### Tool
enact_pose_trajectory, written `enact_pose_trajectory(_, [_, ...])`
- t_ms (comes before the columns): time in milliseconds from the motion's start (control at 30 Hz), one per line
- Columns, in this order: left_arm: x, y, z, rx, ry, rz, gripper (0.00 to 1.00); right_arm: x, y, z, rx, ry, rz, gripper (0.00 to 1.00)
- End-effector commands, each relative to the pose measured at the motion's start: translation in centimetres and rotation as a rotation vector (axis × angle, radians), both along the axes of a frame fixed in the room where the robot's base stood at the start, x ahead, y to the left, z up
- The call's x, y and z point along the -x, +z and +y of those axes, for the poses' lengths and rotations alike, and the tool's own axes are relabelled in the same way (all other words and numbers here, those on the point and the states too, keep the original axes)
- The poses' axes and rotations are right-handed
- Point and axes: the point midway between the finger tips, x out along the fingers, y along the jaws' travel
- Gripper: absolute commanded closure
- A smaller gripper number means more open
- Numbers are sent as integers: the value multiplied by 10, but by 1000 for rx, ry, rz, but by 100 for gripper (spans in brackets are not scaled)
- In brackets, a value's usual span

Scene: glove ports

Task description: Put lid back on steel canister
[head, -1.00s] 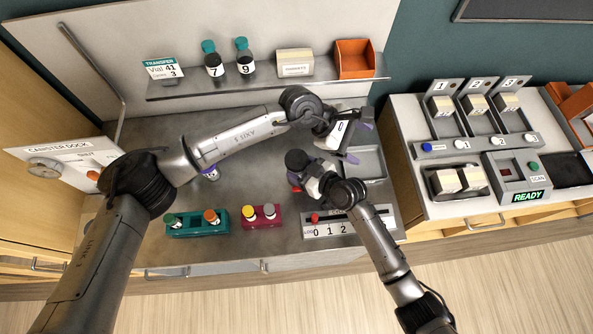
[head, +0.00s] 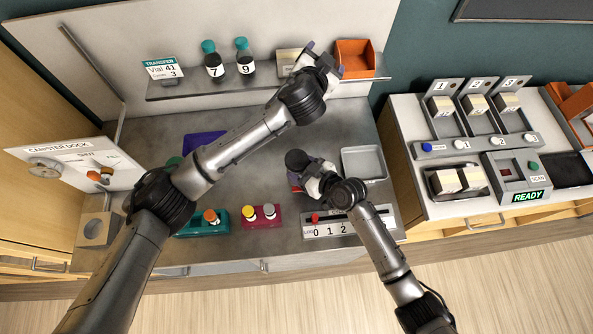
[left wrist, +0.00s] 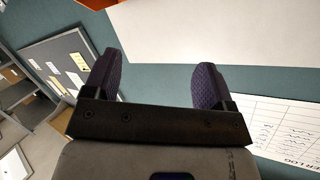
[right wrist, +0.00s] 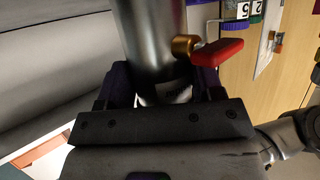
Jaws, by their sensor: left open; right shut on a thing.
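My right gripper (right wrist: 165,85) is shut on a steel canister (right wrist: 150,35), a shiny grey cylinder with a brass fitting and red handle (right wrist: 217,52). In the head view my right gripper (head: 312,184) holds it over the bench, with a bit of red at its left. A dark round shape (head: 297,160) is beside this hand; I cannot tell whether it is the canister's top. My left gripper (head: 325,62) is at the shelf's right part, its fingers open and empty in the left wrist view (left wrist: 157,85). I cannot make out a separate lid.
The shelf (head: 200,88) holds two dark bottles, a cream box (head: 288,62) and an orange bin (head: 356,58). A grey tray (head: 363,163), a teal rack (head: 190,228), a maroon rack (head: 262,224) and a holed block (head: 97,229) are on the bench.

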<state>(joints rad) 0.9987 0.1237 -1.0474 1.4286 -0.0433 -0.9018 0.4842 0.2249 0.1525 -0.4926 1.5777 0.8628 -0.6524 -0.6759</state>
Motion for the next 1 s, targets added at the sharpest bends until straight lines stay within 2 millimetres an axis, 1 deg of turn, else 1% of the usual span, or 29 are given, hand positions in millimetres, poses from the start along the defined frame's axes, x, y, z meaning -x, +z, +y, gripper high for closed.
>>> enact_pose_trajectory(33, [3, -14, 7, 79, 71, 123, 22, 0, 0, -1, 1, -1, 0, 100])
enact_pose_trajectory(133, [15, -43, 20, 229, 233, 379, 22, 0, 0, -1, 1, -1, 0, 100])
enact_pose_trajectory(200, [28, -62, 28, 313, 352, 549, 22, 0, 0, -1, 1, -1, 0, 100])
enact_pose_trajectory(267, [41, -76, 33, 371, 453, 685, 22, 0, 0, -1, 1, -1, 0, 100])
enact_pose_trajectory(300, [51, -84, 36, 401, 520, 767, 22, 0, 0, -1, 1, -1, 0, 100])
enact_pose_trajectory(400, [76, -99, 43, 450, 678, 948, 22, 0, 0, -1, 1, -1, 0, 100])
enact_pose_trajectory(500, [99, -109, 49, 468, 815, 1091, 22, 0, 0, 0, 1, -1, 0, 100])
enact_pose_trajectory(600, [117, -113, 53, 467, 924, 1194, 22, 0, 0, 0, 1, -1, 0, 100])
enact_pose_trajectory(700, [131, -114, 56, 456, 1005, 1260, 22, 0, 0, 0, 1, -1, 0, 100])
enact_pose_trajectory(833, [141, -115, 59, 445, 1067, 1308, 22, 0, 0, 0, 1, -1, 0, 100])
enact_pose_trajectory(1000, [145, -115, 61, 439, 1092, 1327, 22, 0, 0, 0, 1, -1, 0, 100])
